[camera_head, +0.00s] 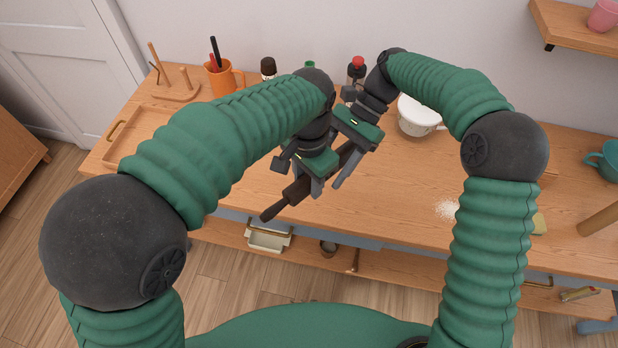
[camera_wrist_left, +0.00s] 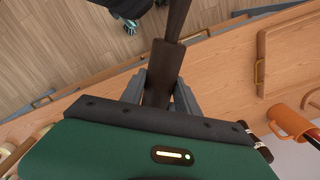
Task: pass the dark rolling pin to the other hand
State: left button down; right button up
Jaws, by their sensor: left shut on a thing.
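The dark rolling pin (camera_head: 296,191) is held above the worktop, tilted, with one handle pointing to the lower left. My left gripper (camera_head: 312,182) is shut on its body. In the left wrist view, the pin (camera_wrist_left: 163,65) runs between the two grey fingers of my left gripper (camera_wrist_left: 165,92). My right gripper (camera_head: 346,168) is at the pin's upper right end, close beside my left gripper. One of its fingers shows alongside the pin; the other is hidden, so I cannot tell whether it grips.
The wooden worktop (camera_head: 400,205) is mostly clear below the grippers. An orange mug with utensils (camera_head: 222,80), bottles and a white pot (camera_head: 417,118) stand toward the back. A wooden tray (camera_head: 137,132) lies at left. White powder (camera_head: 446,209) is spilled at right.

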jog(key=o, duration=0.3)
